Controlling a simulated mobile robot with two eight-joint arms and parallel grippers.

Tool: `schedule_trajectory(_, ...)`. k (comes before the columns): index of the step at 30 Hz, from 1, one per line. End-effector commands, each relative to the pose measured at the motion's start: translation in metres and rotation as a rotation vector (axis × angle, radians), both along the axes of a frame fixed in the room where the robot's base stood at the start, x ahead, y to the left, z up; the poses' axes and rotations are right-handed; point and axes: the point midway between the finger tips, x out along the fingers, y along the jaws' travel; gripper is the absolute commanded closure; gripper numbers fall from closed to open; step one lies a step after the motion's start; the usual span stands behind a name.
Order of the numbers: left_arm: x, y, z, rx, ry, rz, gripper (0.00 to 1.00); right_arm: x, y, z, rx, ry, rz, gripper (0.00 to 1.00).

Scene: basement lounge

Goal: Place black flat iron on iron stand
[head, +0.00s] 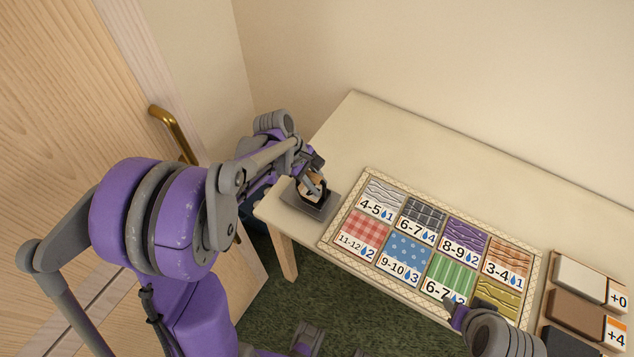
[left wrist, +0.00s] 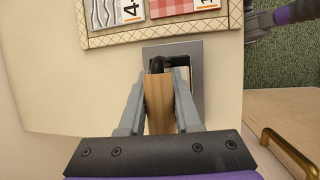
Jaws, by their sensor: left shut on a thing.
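My left gripper (head: 312,183) is shut on the wooden handle of the flat iron (head: 309,196) at the near left end of the table. In the left wrist view the handle (left wrist: 160,98) is between both fingers of the gripper (left wrist: 158,88), with a black part at its far end. The grey iron stand (head: 323,211) lies directly below; its frame (left wrist: 188,47) also shows in the left wrist view. The iron appears over or on the stand; I cannot tell whether they touch. My right gripper (head: 452,309) is at the table's front edge, its jaws unclear.
A board of patterned fabric squares with numbers (head: 326,239) lies right of the stand. A wooden tray (head: 547,309) with coloured blocks is at the far right. The table's back strip (head: 420,150) is clear. A wooden door with a brass handle (head: 172,130) stands left.

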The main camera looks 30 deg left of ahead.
Motion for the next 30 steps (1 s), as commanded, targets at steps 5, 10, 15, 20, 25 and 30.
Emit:
schedule_trajectory(5, 0.000, 0.000, 0.001, -0.001, 0.000, 0.000, 1.00, 0.000, 0.000, 0.000, 0.000, 0.000, 0.000, 0.50)
schedule_trajectory(10, 0.000, 0.000, -0.003, 0.000, 0.000, 0.000, 0.61, -0.001, 0.000, -0.003, 0.000, 0.001, 0.000, 0.50)
schedule_trajectory(15, 0.000, 0.000, -0.003, 0.000, 0.000, 0.000, 0.38, -0.001, 0.000, -0.003, 0.000, 0.001, 0.000, 0.50)
schedule_trajectory(20, 0.000, 0.000, -0.003, 0.000, 0.001, 0.000, 0.38, -0.001, 0.000, -0.003, 0.000, 0.001, 0.000, 0.50)
schedule_trajectory(25, -0.001, 0.002, 0.005, 0.001, 0.000, 0.000, 0.38, 0.000, 0.000, 0.002, 0.000, -0.001, 0.000, 0.50)
schedule_trajectory(30, -0.005, 0.013, 0.032, 0.000, 0.001, 0.002, 0.38, 0.001, 0.000, 0.004, 0.000, -0.002, 0.000, 0.50)
